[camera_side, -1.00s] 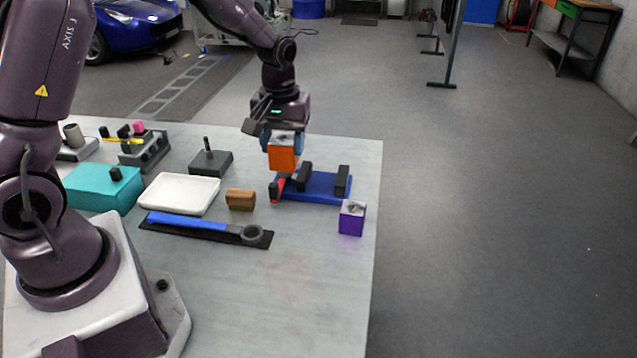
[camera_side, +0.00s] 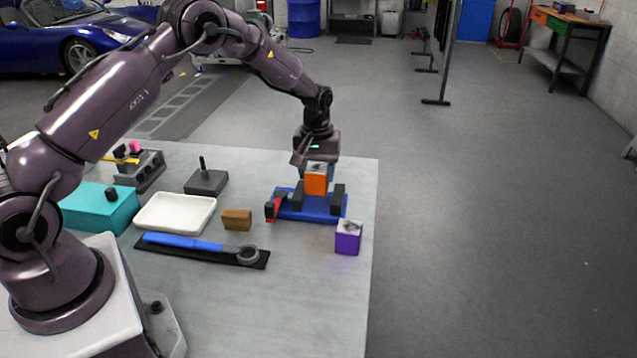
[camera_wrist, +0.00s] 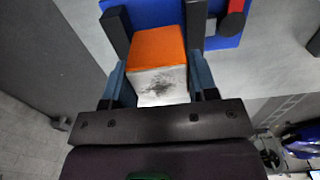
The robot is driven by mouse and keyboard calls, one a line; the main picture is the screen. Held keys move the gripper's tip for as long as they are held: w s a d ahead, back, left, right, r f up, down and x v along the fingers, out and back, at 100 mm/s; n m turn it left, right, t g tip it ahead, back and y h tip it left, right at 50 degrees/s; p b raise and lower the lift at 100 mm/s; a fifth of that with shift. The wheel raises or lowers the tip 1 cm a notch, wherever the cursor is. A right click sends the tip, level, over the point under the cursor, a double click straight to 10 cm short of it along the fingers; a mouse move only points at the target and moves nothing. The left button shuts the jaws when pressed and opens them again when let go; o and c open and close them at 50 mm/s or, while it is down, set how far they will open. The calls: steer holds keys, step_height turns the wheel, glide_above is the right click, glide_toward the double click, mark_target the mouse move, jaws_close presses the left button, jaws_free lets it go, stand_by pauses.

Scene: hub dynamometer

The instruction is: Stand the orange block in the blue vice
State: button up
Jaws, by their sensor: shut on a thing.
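The orange block (camera_side: 316,182) is held in my gripper (camera_side: 317,170), its pale, dark-smudged face up. In the wrist view the block (camera_wrist: 157,48) sits between the two blue-grey fingers of my gripper (camera_wrist: 160,85), which is shut on it. The blue vice (camera_side: 300,214) lies on the bench under the block, with two black jaws and a red part at its left end. The wrist view shows the block over the gap between the jaws of the vice (camera_wrist: 160,12). I cannot tell whether the block's lower end touches the vice.
A purple block (camera_side: 348,238) stands just in front of the vice near the bench's right edge. The front right bench is clear.

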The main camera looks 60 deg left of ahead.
mark_target(318, 183)
steer(key=shift+w+a+f, duration=0.1)
steer(key=shift+w+f, duration=0.15)
steer(key=shift+f, duration=1.55)
steer(key=shift+f, duration=0.1)
